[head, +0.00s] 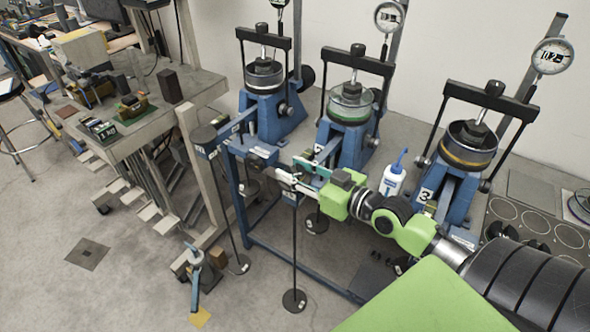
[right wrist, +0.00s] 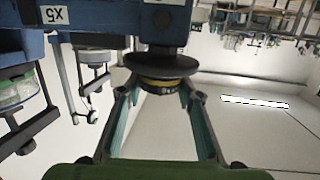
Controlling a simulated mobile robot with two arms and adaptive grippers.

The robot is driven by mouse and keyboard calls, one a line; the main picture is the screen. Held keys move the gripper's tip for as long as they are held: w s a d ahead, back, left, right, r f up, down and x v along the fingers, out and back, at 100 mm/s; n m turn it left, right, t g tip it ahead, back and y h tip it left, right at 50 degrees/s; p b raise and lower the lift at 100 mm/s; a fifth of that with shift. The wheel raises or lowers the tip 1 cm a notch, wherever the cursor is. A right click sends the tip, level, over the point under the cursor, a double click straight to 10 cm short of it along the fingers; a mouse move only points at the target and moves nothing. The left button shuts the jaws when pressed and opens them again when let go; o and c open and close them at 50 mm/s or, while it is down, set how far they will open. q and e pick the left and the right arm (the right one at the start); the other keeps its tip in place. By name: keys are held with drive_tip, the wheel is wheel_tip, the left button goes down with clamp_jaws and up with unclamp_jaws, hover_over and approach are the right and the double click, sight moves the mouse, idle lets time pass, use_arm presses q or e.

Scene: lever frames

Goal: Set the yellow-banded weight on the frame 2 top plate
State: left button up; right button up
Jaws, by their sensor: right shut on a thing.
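My right gripper (head: 292,176) is at the front end of the middle frame's lever in the head view. In the right wrist view, which is upside down, the fingers (right wrist: 160,92) are shut on the yellow-banded weight (right wrist: 160,85). The weight lies against a dark round plate (right wrist: 160,64) on a short stem from a blue beam (right wrist: 105,18). Whether it rests fully on the plate cannot be told. In the head view the gripper hides the weight. Frame 2 (head: 348,140) is the blue middle frame with a green ring. My left gripper is not in view.
Blue frames stand left (head: 265,105) and right (head: 455,170) of it; the right one is marked 3. A dark top plate (head: 203,135) stands at the left frame's lever end. A white bottle (head: 394,180) is beside my arm. Thin hanger rods reach toward the floor.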

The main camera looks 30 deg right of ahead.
drive_tip(key=shift+f, duration=0.15)
drive_tip(key=o, duration=1.2)
drive_tip(key=shift+c, duration=0.2)
drive_tip(key=shift+s, duration=0.1)
drive_tip(key=shift+p+v, duration=0.75)
drive_tip(key=shift+v, duration=2.7)
